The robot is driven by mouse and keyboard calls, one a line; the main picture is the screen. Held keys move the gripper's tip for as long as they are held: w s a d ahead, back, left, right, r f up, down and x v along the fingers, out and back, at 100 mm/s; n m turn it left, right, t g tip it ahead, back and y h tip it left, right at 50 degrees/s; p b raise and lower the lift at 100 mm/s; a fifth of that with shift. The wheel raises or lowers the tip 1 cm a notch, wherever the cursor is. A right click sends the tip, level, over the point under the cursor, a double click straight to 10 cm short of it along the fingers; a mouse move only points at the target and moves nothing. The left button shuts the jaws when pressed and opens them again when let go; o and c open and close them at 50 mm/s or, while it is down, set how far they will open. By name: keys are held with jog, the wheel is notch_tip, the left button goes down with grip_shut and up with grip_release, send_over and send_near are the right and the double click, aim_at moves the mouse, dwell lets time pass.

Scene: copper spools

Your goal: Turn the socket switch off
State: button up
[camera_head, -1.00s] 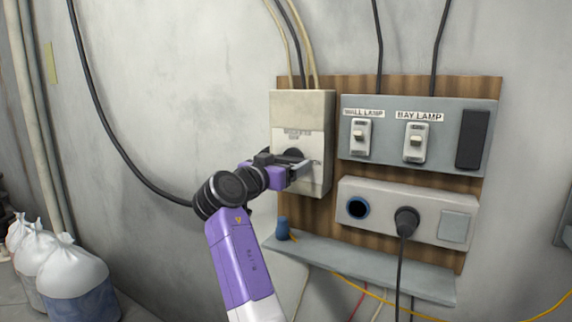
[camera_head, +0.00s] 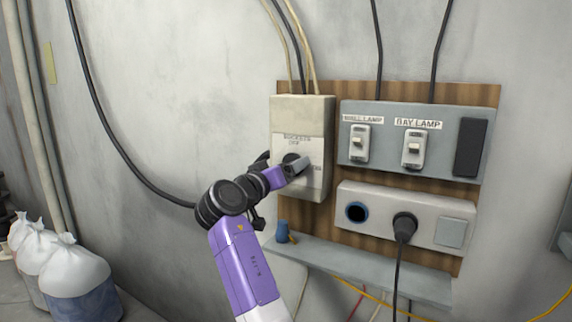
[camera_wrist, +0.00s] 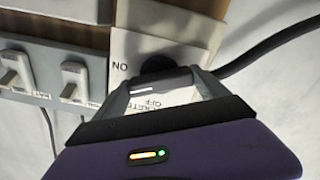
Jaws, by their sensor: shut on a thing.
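The socket switch is a dark round knob (camera_head: 291,157) on the front of a cream box (camera_head: 303,112) on the wooden board. The lettering above it seems to read SOCKETS OFF; smaller lettering at its right is partly covered. My gripper (camera_head: 297,167) is at the knob, rolled at a slant, and its grey fingers hide much of it. In the wrist view the picture is upside down; the fingers (camera_wrist: 160,90) close on the grey bar of the switch, with the dark knob (camera_wrist: 157,65) behind. OFF shows between the fingers, and ON beside the knob.
Right of the box are the wall lamp switch (camera_head: 358,142), the bay lamp switch (camera_head: 413,148) and a socket panel (camera_head: 378,198) with a black plug (camera_head: 404,226). A shelf (camera_head: 380,270) with a blue item (camera_head: 282,231) lies below. White sacks (camera_head: 70,270) stand lower left.

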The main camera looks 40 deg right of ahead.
jog(key=shift+n+p, duration=4.95)
jog(key=shift+n, duration=1.45)
jog(key=shift+a, duration=0.1)
jog(key=shift+f, duration=0.1)
jog(key=o, duration=1.3)
jog(key=shift+c, duration=0.2)
jog(key=b+v, duration=0.2)
jog(key=v, duration=0.5)
jog(key=shift+a, duration=0.35)
jog(key=shift+s, duration=0.1)
